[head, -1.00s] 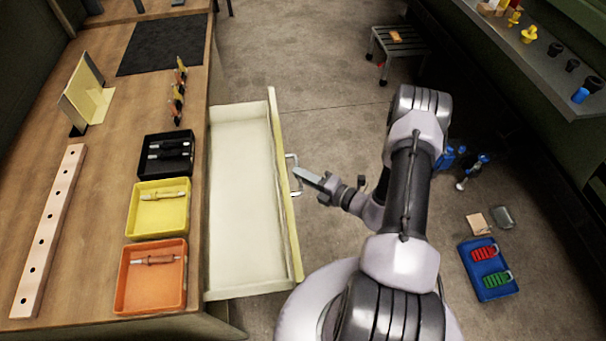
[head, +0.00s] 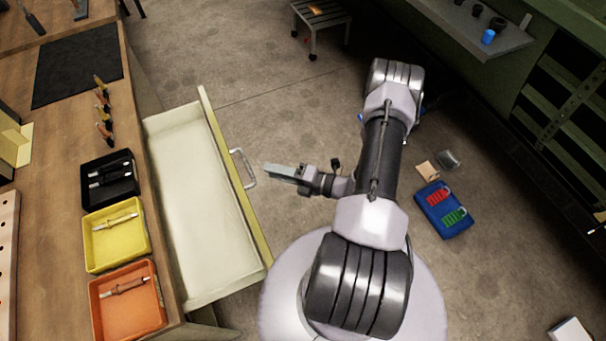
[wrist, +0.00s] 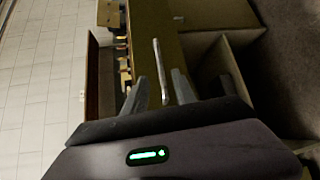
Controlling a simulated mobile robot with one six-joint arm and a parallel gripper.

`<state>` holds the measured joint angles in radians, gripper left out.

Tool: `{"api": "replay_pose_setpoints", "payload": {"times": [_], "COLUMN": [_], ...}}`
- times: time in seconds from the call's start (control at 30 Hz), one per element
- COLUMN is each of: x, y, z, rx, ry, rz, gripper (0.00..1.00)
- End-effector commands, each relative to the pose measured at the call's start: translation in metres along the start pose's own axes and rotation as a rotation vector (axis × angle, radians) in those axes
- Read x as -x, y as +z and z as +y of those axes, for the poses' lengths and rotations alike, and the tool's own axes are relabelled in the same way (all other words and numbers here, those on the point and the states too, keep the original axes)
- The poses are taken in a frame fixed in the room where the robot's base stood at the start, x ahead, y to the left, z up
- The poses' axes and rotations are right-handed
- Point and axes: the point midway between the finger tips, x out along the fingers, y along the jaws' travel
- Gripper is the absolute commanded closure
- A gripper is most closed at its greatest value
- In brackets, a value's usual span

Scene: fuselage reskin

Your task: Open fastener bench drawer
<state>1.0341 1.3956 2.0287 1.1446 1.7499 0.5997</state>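The bench drawer (head: 200,205) is pulled out from the side of the wooden bench, and its pale inside is empty. Its yellow-green front carries a metal bar handle (head: 243,168). My gripper (head: 268,169) is just right of the handle, with a small gap between them in the head view. In the wrist view the two dark fingers (wrist: 157,92) are spread apart. The handle (wrist: 160,68) appears ahead, lined up between them, and nothing is held. The drawer's far inside corner is partly out of clear view in the wrist view.
On the bench (head: 65,165) stand a black tray (head: 108,199), a yellow tray (head: 90,250) and an orange tray (head: 98,315). A blue tray (head: 428,218) lies on the floor at right. Floor between drawer and stool is clear.

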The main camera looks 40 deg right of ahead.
Motion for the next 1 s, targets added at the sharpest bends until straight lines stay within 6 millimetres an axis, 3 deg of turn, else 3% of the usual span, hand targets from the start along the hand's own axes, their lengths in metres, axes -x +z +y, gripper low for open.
{"api": "replay_pose_setpoints", "payload": {"times": [0.2, 0.4, 0.9, 1.0], "x": [0.058, 0.088, 0.094, 0.09], "y": [0.001, 0.0, -0.001, 0.001], "z": [0.002, 0.001, 0.0, 0.012], "rx": [0.0, -0.001, 0.0, 0.06], "ry": [0.0, 0.0, 0.0, -0.005], "rz": [-0.005, -0.002, 0.001, 0.05], "gripper": [0.67, 0.67, 0.67, 0.67]}}
